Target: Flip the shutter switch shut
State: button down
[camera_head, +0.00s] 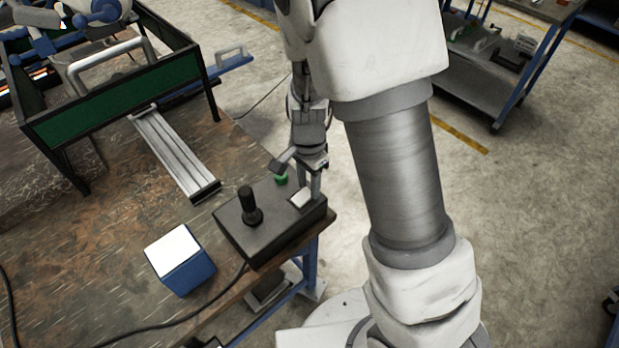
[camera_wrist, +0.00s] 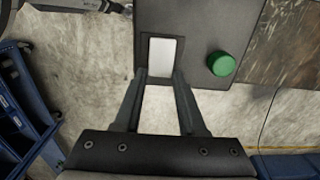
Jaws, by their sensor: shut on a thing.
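The shutter switch (camera_head: 300,197) is a white rectangular rocker on the top of a dark control box (camera_head: 262,228), near its right end. In the wrist view the white rocker (camera_wrist: 162,56) sits in a dark recess. My gripper (camera_head: 313,185) reaches down to it from above. In the wrist view my gripper (camera_wrist: 159,74) has one fingertip on each side of the rocker's near end, shut on it. The rocker's exact tilt is hard to tell.
A green button (camera_wrist: 222,64) stands close to the switch, and a black joystick (camera_head: 249,207) rises from the same box. A blue and white cube (camera_head: 181,260) is on the table (camera_head: 110,270) to the left. The box sits at the table's edge, with open floor beyond.

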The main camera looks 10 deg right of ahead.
aim_at(309, 191)
jog(key=shift+c, duration=2.4)
grip_release()
notch_tip(309, 191, up, 17)
jog(key=p, duration=0.2)
jog(key=shift+r+p, duration=0.2)
jog(key=shift+p, duration=0.2)
jog(key=s+d+r+n+t, duration=0.2)
jog(key=s+d+r+n, duration=0.1)
jog(key=s+r+n, duration=0.2)
jog(key=s+d+r+n+t, duration=0.3)
jog(key=s+r+n, duration=0.3)
jog(key=s, duration=0.4)
jog(key=shift+d+r+t, duration=0.25)
jog(key=shift+d+t, duration=0.05)
jog(key=shift+d, duration=0.45)
